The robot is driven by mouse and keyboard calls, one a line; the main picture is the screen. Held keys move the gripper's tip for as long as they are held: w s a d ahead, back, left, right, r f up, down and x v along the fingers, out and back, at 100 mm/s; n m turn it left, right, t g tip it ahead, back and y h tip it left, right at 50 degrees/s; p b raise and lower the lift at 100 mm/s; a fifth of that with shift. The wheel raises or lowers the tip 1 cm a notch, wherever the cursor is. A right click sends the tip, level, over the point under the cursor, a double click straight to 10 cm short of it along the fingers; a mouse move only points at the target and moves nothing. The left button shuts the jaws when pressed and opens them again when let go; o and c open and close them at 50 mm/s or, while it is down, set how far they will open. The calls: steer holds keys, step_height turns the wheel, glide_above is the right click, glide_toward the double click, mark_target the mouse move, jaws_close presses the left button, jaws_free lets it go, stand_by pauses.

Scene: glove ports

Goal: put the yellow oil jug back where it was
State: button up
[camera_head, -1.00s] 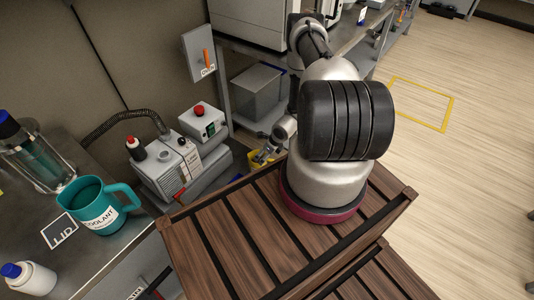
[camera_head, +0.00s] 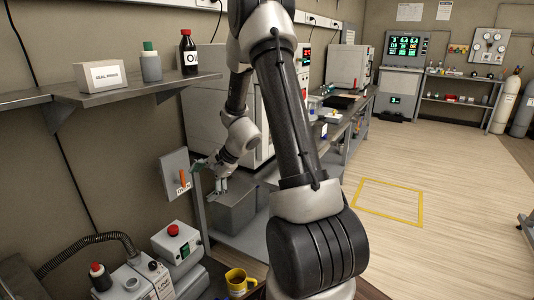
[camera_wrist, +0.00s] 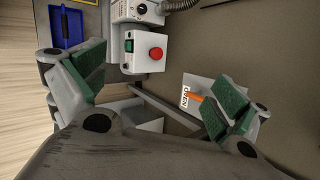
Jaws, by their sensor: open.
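The yellow oil jug (camera_head: 238,281) stands upright low at the bottom of the head view, to the right of the grey pump. Its opening shows dark, and its lower part is cut off by the picture edge. My gripper (camera_head: 208,178) is open and empty, well above the jug, near the grey wall box with the orange handle. In the wrist view my gripper (camera_wrist: 155,95) shows its green-padded fingers wide apart with nothing between them. Only a yellow edge shows at the top of that view, and I cannot tell if it is the jug.
The grey box with the orange handle (camera_head: 183,180) is close to my fingers. The pump (camera_head: 135,283) and the control box with a red button (camera_head: 175,245) are below. A shelf (camera_head: 125,92) with bottles and a carton is at left. A grey bin (camera_head: 237,213) is right of my gripper.

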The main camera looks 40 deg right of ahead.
steer(key=s+a+r+n+g, duration=0.1)
steer(key=s+a+r+n, duration=0.2)
steer(key=s+r+n, duration=0.5)
steer(key=s+d+r+n+h, duration=0.2)
steer(key=s+r, duration=0.5)
steer(key=s, duration=0.4)
steer(key=s+d+r+n+h, duration=0.3)
steer(key=s+r+n, duration=0.2)
steer(key=s, duration=0.7)
step_height(320, 180, up, 2)
steer(key=shift+s+r+h, duration=0.2)
steer(key=shift+r+h, duration=0.05)
steer(key=shift+h, duration=0.05)
